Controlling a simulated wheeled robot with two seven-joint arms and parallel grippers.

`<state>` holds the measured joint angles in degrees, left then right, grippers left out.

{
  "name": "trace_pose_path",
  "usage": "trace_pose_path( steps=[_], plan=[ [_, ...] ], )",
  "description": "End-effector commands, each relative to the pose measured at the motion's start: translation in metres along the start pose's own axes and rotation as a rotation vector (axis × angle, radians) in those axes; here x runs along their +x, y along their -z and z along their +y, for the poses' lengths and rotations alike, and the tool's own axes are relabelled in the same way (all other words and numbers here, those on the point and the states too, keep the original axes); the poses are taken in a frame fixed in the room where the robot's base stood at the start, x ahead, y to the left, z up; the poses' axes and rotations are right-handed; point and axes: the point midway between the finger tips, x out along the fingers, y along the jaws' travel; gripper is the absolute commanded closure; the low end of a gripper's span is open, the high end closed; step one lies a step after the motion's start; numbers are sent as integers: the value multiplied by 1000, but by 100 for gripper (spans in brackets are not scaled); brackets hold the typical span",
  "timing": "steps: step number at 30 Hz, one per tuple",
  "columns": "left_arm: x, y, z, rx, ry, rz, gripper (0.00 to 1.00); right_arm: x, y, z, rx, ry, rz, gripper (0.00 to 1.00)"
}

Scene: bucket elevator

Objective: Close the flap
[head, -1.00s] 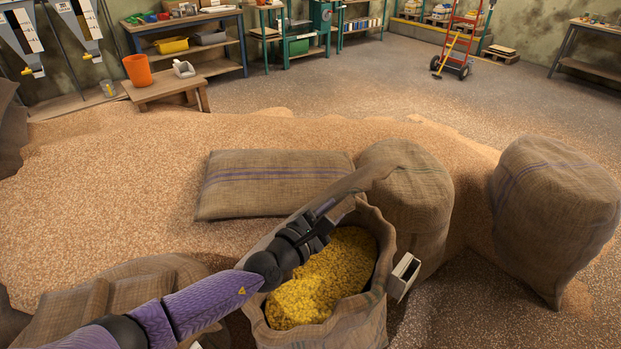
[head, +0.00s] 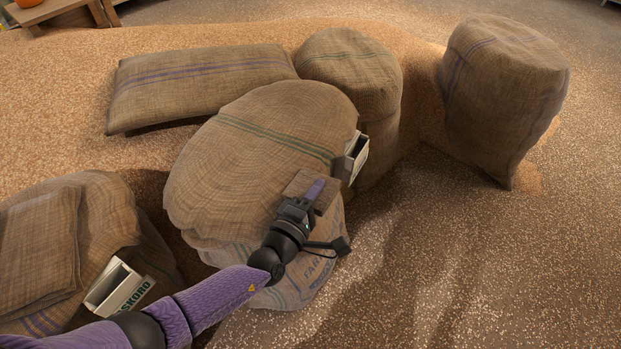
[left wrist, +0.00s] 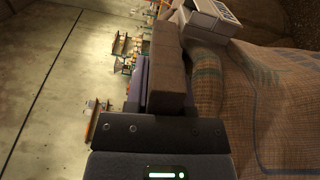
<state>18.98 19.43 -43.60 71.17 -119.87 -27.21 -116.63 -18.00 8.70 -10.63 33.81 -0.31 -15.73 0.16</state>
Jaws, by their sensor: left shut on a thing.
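The burlap flap (head: 255,135), with a green stripe, lies over the mouth of the middle sack and hides the yellow fill. Printed letters show on the sack's front (head: 318,268). My left gripper (head: 312,191) is at the flap's near right edge and is shut on a brown tab there (head: 298,184). In the left wrist view the brown tab (left wrist: 167,65) stands up between the fingers, with burlap (left wrist: 285,100) at the right. My right gripper is not in view.
A pale metal box (head: 356,158) is fixed at the sack's right side. Other sacks stand behind (head: 350,75), at the right (head: 500,90) and at the left (head: 110,220); one lies flat (head: 200,85).

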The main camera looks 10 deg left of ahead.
Motion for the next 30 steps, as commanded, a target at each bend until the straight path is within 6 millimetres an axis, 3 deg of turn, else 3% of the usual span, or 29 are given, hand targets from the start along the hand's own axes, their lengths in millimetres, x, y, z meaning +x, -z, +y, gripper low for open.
trace_pose_path(
  steps=[1, 6, 24, 25, 28, 30],
  plan=[
    [0, 2, -16, -2, 4, 4, 100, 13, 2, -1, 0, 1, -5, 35],
    [0, 3, -32, -2, 3, 4, 100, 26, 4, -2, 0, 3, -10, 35],
    [-1, 2, -42, -3, 11, 3, 100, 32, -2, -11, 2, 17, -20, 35],
    [-1, 2, -42, -3, 12, 3, 61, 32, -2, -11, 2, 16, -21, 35],
    [-1, 2, -42, -3, 11, 3, 40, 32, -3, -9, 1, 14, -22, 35],
    [-1, 2, -41, -2, 9, 2, 35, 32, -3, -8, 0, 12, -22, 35]
  ],
)
